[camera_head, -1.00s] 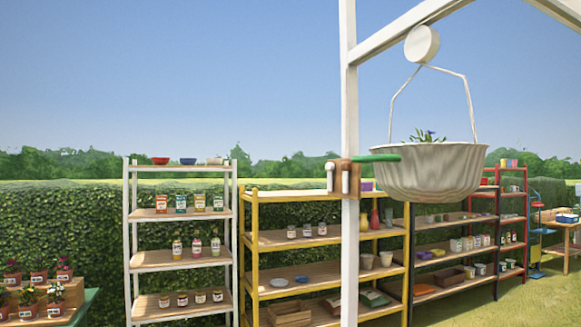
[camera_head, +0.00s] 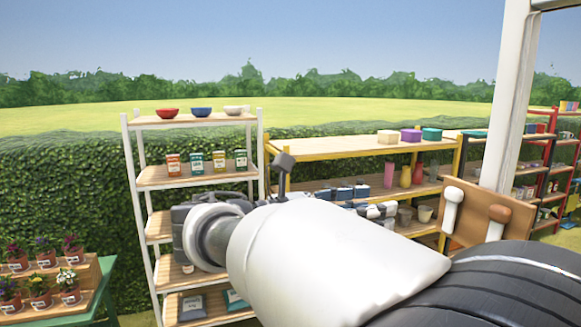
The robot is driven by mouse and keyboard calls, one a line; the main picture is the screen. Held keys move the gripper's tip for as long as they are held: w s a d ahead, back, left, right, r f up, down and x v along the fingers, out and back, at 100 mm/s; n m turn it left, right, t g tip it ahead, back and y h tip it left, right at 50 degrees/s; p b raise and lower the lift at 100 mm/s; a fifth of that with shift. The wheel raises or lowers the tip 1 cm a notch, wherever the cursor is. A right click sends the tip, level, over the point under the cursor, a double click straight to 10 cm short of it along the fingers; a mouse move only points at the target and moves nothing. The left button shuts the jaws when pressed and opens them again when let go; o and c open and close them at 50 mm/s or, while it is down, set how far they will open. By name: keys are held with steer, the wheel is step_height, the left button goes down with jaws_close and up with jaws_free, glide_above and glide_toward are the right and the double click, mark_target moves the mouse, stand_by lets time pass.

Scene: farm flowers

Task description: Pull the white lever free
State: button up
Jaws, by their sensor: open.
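The white lever (camera_head: 452,209) is a rounded white peg on the left of a brown wooden board (camera_head: 470,233) fixed to the white post, at the right. A second peg (camera_head: 497,222) with a brown top and white lower part stands to its right. My arm's white link and dark joint fill the lower middle and right. My gripper (camera_head: 384,210) shows only partly, as grey and white parts above the link. It is open, left of the white lever and apart from it in the picture. Its base is hidden behind my arm.
The white post (camera_head: 508,95) rises at the right. A white shelf (camera_head: 195,122) with bowls and packets and a yellow shelf (camera_head: 330,146) with jars and vases stand behind my arm.

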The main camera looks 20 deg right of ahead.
mark_target(450, 190)
steer(key=d, duration=1.1)
steer(key=w+d+r+b, duration=0.1)
steer(key=d, duration=0.5)
steer(key=shift+d, duration=0.15)
steer(key=shift+c, duration=0.2)
jaws_close()
